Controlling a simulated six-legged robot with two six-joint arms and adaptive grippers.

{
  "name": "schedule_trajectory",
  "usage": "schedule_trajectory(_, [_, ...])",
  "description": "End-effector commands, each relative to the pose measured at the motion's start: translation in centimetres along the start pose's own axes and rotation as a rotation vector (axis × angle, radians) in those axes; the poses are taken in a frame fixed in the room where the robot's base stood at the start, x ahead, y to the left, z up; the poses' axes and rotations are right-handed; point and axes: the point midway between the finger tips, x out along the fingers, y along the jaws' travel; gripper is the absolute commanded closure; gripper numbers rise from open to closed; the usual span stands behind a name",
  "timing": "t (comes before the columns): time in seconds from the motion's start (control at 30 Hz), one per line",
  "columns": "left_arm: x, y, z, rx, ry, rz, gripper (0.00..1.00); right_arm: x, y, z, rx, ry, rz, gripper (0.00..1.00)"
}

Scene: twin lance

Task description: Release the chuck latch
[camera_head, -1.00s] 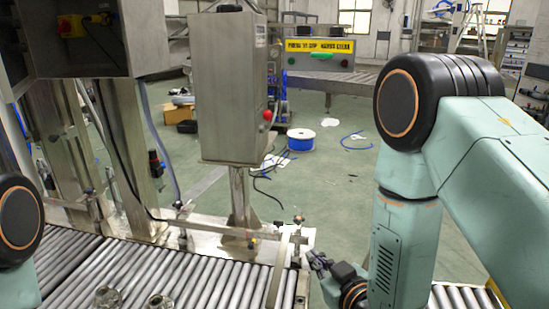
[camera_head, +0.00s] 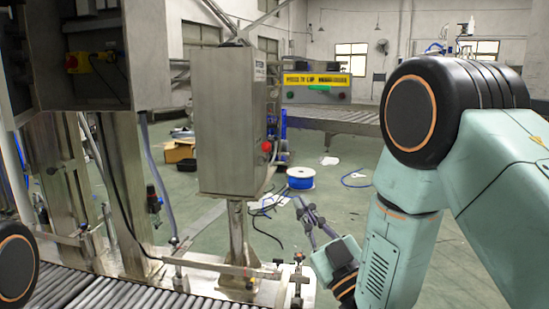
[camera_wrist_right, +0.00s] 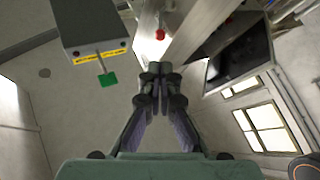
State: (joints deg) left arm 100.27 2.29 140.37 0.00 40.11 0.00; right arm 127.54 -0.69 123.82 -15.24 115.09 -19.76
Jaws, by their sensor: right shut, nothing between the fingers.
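No part in view can be surely told as the chuck latch. A steel cabinet (camera_head: 228,125) on a post carries a red knob (camera_head: 267,146) on its right side. The red knob also shows in the right wrist view (camera_wrist_right: 160,35). My right gripper (camera_head: 306,208) is shut and empty, raised in free air right of the cabinet's post, its fingers pointing up and left. In the right wrist view its fingers (camera_wrist_right: 160,72) are together, below the knob in the picture. My left gripper is out of view.
A grey box with a yellow sign (camera_head: 316,79) and a green part (camera_head: 318,88) stands further back; the green part hangs on a rod in the right wrist view (camera_wrist_right: 108,79). A roller conveyor (camera_head: 115,295) runs along the front. A blue spool (camera_head: 300,178) lies on the floor.

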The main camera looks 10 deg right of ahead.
Motion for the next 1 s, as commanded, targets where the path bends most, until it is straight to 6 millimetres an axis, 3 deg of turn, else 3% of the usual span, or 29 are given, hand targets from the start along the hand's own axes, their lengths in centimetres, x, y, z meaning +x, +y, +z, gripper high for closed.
schedule_trajectory(0.43, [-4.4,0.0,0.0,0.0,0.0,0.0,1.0,2.2,0.1,-0.3,0.001,-0.002,-0.001,1.0])
schedule_trajectory(0.6, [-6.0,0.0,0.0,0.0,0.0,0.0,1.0,5.0,0.1,-0.4,0.001,0.003,-0.001,1.0])
schedule_trajectory(1.0, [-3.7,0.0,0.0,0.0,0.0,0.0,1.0,11.6,-0.1,0.0,0.001,0.002,0.0,1.0])
